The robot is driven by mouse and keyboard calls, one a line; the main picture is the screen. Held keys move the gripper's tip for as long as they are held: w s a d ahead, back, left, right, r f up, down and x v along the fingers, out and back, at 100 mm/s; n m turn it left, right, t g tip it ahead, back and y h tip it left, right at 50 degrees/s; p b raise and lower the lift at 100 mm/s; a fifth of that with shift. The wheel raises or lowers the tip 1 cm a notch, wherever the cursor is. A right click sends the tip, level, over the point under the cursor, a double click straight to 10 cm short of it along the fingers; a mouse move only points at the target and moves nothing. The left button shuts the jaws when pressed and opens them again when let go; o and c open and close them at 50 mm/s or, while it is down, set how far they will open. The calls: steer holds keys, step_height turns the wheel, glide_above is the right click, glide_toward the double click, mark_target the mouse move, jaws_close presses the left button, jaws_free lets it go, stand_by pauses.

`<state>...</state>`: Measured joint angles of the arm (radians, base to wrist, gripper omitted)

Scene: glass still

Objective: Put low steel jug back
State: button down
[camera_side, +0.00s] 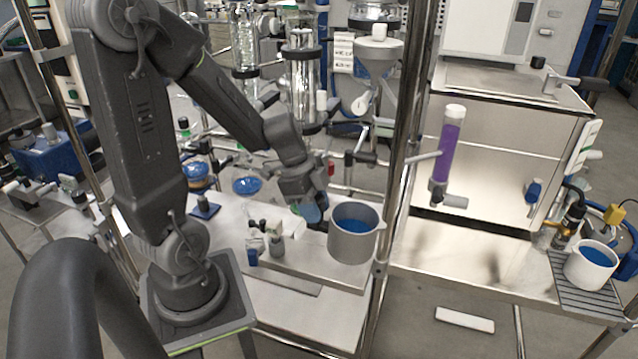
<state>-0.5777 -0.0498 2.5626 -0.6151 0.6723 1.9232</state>
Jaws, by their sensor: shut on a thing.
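A grey steel jug (352,244) with blue liquid in it is upright at the front right of the steel bench, beside the vertical frame post. My gripper (318,222) is at the jug's left side, shut on it. The fingertips are small and partly hidden, so the exact grip point does not show clearly. I cannot tell whether the jug's base touches the bench or is just above it.
A vertical post (397,150) stands close to the jug's right. A pale jug of blue liquid (590,266) sits on a slatted drip tray (562,285) at far right. A purple-filled tube (449,150) is clamped near the post. Glass columns (301,85) stand behind; small valves (270,240) sit left.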

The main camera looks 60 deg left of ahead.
mark_target(334, 224)
steer(key=shift+m+g, duration=0.3)
steer(key=shift+m, duration=0.6)
steer(key=d, duration=0.3)
steer(key=w+d, duration=0.1)
steer(key=d, duration=0.2)
steer(key=shift+w+d, duration=0.1)
steer(key=shift+d, duration=0.05)
steer(key=w+d+r+n, duration=0.1)
steer(key=d+r, duration=0.5)
steer(key=d, duration=0.3)
steer(key=w+d+r+n+t, duration=0.1)
steer(key=w+d+r, duration=0.1)
steer(key=d+r, duration=0.5)
steer(key=w+d+r+n, duration=0.15)
steer(key=d+r, duration=0.25)
steer(key=d, duration=0.6)
steer(key=w+a+f+n+t+y, duration=0.1)
steer(key=w+a+f+n+y, duration=0.15)
steer(key=w+f+n, duration=0.5)
steer(key=w+a+f+n+y, duration=0.15)
steer(key=w+a+f, duration=0.25)
steer(key=w, duration=0.6)
steer(key=w+a+f+n+y, duration=0.2)
steer(key=w+a+f+n, duration=0.6)
steer(key=a+f, duration=0.4)
steer(key=shift+w+f+g+y, duration=0.3)
steer(key=shift+w+f+y, duration=0.1)
steer(key=shift+w+f, duration=0.25)
steer(key=shift+f, duration=3)
